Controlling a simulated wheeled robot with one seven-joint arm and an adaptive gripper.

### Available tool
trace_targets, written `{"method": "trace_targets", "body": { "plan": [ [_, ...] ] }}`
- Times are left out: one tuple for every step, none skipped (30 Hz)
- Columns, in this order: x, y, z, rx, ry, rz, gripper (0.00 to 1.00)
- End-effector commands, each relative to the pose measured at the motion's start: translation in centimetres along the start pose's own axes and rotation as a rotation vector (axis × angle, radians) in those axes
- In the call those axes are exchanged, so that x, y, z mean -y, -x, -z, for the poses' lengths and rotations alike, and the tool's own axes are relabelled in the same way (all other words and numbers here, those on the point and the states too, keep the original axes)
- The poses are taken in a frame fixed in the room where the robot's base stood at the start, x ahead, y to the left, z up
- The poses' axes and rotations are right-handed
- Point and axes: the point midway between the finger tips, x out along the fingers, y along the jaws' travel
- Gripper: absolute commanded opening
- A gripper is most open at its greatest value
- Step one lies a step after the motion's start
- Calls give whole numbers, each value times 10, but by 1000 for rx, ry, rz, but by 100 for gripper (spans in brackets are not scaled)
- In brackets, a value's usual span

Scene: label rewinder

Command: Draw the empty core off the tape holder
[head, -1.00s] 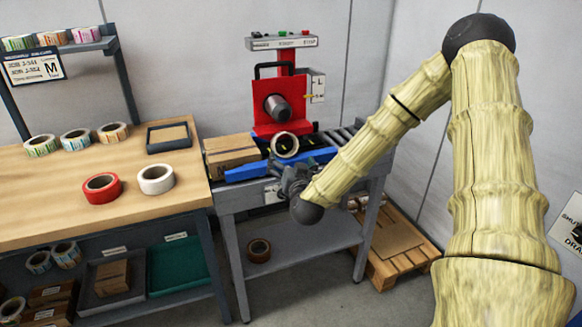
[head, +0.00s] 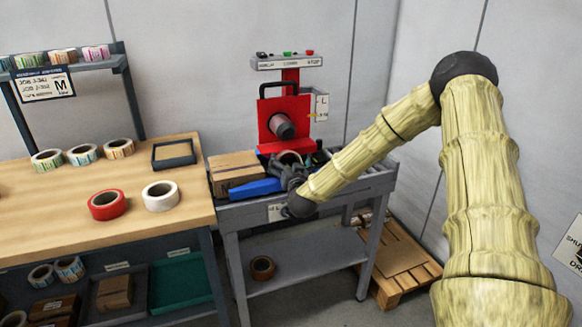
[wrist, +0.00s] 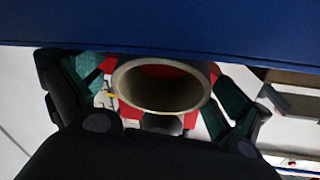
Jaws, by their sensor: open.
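In the wrist view the open end of the core (wrist: 160,93) faces me. My open gripper (wrist: 163,80) has one dark, green-padded finger on each side of it, with gaps showing. The tape holder under or inside the core cannot be made out.
A blue rail (head: 255,187) runs close to my gripper and fills the top of the wrist view (wrist: 160,25). A cardboard box (head: 235,167) stands left of the machine. Red (head: 107,204) and white (head: 160,196) rolls lie on the wooden bench.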

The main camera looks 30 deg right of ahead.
Motion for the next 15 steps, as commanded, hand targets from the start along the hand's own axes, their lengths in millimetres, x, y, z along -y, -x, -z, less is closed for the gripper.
{"method": "trace_targets", "body": {
  "plan": [
    [0, -1, 0, 0, 0, 0, 100],
    [0, -2, 0, 0, 0, 0, 100],
    [0, -2, 0, 0, 0, 0, 100],
    [0, -2, 0, 0, 0, 0, 100],
    [0, -2, 0, 0, 0, 0, 100],
    [0, -2, 0, 0, 0, 0, 100],
    [0, -2, 0, 0, 0, 0, 100],
    [0, -2, 0, 0, 0, 0, 100],
    [0, -2, 0, 0, 0, 0, 100],
    [0, -2, 0, 0, 0, 0, 96],
    [0, -2, 0, 0, 0, 0, 91],
    [0, -2, 0, 0, 0, 0, 84],
    [0, -2, 0, 0, 0, 0, 78],
    [0, -2, 0, 0, 0, 0, 73],
    [0, -2, 0, 0, 0, 0, 65]
  ]
}}
